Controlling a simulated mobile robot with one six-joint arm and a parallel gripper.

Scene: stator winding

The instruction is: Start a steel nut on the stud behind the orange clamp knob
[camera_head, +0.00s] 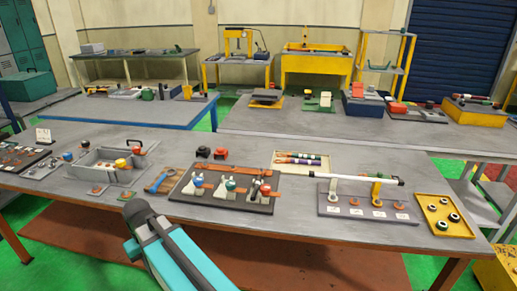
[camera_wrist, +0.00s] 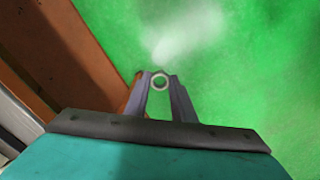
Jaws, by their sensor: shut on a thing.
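My gripper (camera_wrist: 160,84) is shut on a small steel nut (camera_wrist: 160,82) at its fingertips in the wrist view, with green floor beyond it. In the head view my gripper is out of sight; only my teal arm shows at the bottom. A dark board (camera_head: 218,203) on the near bench carries three pale clamps in a row. The left clamp has a blue knob (camera_head: 198,181), the middle a greenish one (camera_head: 230,185) and the right an orange-red one (camera_head: 265,188). The stud behind the orange knob is too small to make out.
A yellow tray (camera_head: 430,223) with several dark rings lies at the right end of the bench (camera_head: 300,233). A grey plate (camera_head: 330,210) with a white rod over it is left of the tray. A grey bin (camera_head: 100,168) stands left. A brown surface (camera_wrist: 75,65) shows beside my gripper.

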